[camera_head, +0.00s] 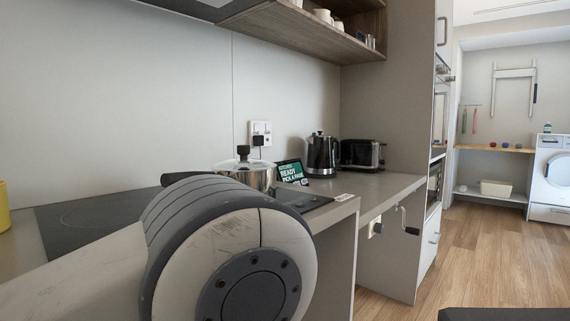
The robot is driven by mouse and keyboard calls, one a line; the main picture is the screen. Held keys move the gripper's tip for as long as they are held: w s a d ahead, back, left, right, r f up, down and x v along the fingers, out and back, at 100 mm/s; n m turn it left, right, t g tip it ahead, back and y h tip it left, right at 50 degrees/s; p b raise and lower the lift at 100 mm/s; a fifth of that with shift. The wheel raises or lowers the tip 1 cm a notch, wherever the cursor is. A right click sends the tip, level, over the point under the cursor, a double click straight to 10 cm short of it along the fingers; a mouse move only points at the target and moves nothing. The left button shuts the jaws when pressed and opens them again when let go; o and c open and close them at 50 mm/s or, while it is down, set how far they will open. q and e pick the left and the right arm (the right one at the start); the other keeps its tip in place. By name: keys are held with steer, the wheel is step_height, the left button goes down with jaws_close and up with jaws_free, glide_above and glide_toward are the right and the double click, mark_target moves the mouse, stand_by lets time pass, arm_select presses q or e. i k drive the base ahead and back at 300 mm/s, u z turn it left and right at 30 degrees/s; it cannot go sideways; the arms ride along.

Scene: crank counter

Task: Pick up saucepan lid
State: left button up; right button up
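The saucepan lid (241,164) sits on top of a shiny metal saucepan (259,180) on the counter, left of centre. Its dark knob (243,150) points up. A large arm joint of mine fills the lower left and hides the lower part of the saucepan. Neither gripper shows in the head view.
The saucepan stands by the dark hob (75,225). A small screen (291,172), black kettle (322,155) and toaster (362,155) stand behind it. A crank handle (403,221) sticks out under the counter (385,187). A shelf (300,30) hangs above.

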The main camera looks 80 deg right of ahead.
mark_target(243, 164)
steer(key=z, duration=2.1)
